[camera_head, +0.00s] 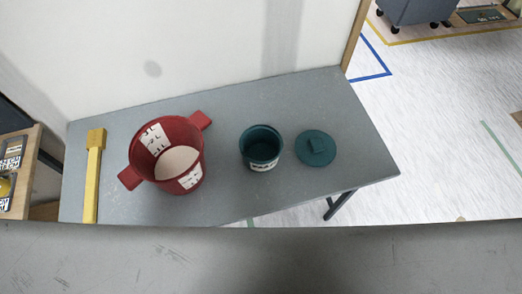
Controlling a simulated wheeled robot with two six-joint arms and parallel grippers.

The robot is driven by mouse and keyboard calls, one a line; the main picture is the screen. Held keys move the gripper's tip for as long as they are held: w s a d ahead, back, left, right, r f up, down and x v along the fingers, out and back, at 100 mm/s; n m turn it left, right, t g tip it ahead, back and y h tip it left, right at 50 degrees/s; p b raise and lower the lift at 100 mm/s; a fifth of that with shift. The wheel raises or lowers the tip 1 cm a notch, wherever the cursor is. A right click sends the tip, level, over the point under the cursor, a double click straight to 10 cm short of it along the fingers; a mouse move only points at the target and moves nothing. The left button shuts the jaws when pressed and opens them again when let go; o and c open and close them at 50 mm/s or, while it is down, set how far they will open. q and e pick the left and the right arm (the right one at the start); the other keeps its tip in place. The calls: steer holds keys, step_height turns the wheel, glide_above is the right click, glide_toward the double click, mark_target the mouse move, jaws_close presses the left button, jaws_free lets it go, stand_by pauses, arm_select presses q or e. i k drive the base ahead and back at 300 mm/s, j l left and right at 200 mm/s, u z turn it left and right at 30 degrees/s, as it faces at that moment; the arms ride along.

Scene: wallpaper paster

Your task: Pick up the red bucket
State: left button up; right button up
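The red bucket (196,143) stands upright on the left half of the grey table. It has two side handles, one at the upper right (201,119) and one at the lower left (130,178). White labels with dark marks are on its wall, and its inside shows a pale round surface. Neither of my grippers shows in the head view, so nothing is seen touching the bucket.
The grey table (340,120) also holds a yellow tool (92,180) at the left, a teal pot (261,150) and a teal lid (316,148). A white wall (190,50) rises behind. A grey surface (260,262) spans the bottom. Floor lies open at right.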

mark_target(167, 152)
steer(key=u, duration=1)
